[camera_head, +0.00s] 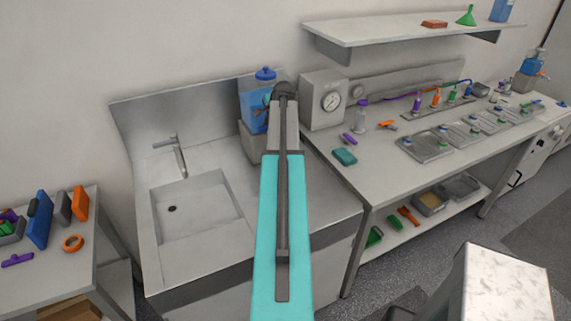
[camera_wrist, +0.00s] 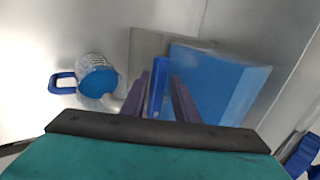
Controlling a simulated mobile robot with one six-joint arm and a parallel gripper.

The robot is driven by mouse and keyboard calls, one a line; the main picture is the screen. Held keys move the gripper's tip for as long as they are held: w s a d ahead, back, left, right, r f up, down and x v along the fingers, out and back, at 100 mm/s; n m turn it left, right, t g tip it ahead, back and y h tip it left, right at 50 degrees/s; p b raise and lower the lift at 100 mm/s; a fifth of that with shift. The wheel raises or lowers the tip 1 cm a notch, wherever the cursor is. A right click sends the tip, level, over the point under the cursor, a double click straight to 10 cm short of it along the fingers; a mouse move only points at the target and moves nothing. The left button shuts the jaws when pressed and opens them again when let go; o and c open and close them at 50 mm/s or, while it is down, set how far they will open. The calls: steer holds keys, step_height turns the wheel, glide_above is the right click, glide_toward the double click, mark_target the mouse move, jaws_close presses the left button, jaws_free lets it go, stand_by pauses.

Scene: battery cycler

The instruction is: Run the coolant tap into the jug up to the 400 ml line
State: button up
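The clear jug (camera_wrist: 100,78) stands at the left in the wrist view, its blue handle (camera_wrist: 62,82) pointing left. Blue liquid shows in it from above; its level against the marks cannot be read. A pale spout (camera_wrist: 113,101) reaches over the jug's near rim. The blue coolant tank (camera_wrist: 222,82) is right of it; in the head view the tank (camera_head: 252,108) stands behind my arm, and the jug is hidden. My gripper (camera_wrist: 158,82) has its dark fingers on either side of a blue tap lever (camera_wrist: 156,92), with a narrow gap on the right.
The sink (camera_head: 195,208) with its faucet (camera_head: 178,158) lies left of the tank. A gauge box (camera_head: 322,100) stands to the right. A bench (camera_head: 400,160) with trays and small parts extends right, under a wall shelf (camera_head: 400,28). A side table (camera_head: 60,280) is at the far left.

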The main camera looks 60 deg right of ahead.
steer(key=shift+r, duration=0.1)
steer(key=p+v, duration=0.2)
steer(key=v, duration=0.5)
steer(key=shift+r, duration=0.3)
steer(key=shift+s+f, duration=0.1)
steer(key=shift+s, duration=0.05)
stand_by(0.7)
